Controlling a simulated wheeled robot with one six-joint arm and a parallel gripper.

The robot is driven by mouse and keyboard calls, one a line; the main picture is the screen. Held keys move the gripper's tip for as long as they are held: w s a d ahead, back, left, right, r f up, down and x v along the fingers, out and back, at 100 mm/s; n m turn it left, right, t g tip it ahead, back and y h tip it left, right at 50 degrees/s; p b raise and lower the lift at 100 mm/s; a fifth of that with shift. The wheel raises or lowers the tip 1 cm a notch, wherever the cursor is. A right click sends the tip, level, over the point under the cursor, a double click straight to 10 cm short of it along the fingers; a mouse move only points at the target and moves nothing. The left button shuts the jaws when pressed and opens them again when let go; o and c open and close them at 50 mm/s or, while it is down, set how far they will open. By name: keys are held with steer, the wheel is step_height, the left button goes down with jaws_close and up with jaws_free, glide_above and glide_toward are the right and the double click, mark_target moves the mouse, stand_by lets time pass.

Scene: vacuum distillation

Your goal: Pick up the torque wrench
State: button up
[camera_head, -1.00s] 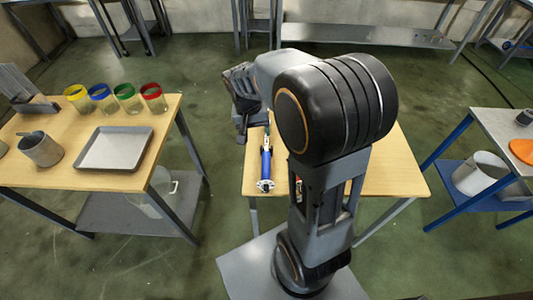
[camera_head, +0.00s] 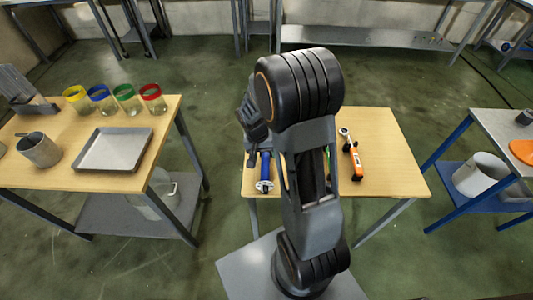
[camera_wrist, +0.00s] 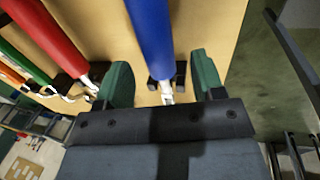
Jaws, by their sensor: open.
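A blue-handled wrench-like tool (camera_head: 265,169) lies on the middle wooden table, partly hidden behind my arm. In the wrist view its blue handle (camera_wrist: 150,35) runs between the two green fingers of my open gripper (camera_wrist: 163,72), with a gap on both sides. In the head view my gripper (camera_head: 253,125) is over the far part of this tool. An orange tool with a black grip (camera_head: 355,160) lies further right on the same table. The frames do not make clear which tool is the torque wrench.
Red (camera_wrist: 52,38) and green (camera_wrist: 27,62) handles lie left of the blue one in the wrist view. The middle table's right side (camera_head: 395,165) is clear. The left table holds a tray (camera_head: 113,150), a metal cup (camera_head: 40,149) and several colour-rimmed jars (camera_head: 126,98).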

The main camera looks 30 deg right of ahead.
steer(key=shift+s+d+f, duration=0.1)
steer(key=shift+d+f, duration=0.05)
steer(key=shift+f, duration=0.55)
steer(key=shift+s+d+f, duration=0.1)
steer(key=shift+f, duration=0.6)
steer(key=shift+w+r, duration=0.1)
jaws_close()
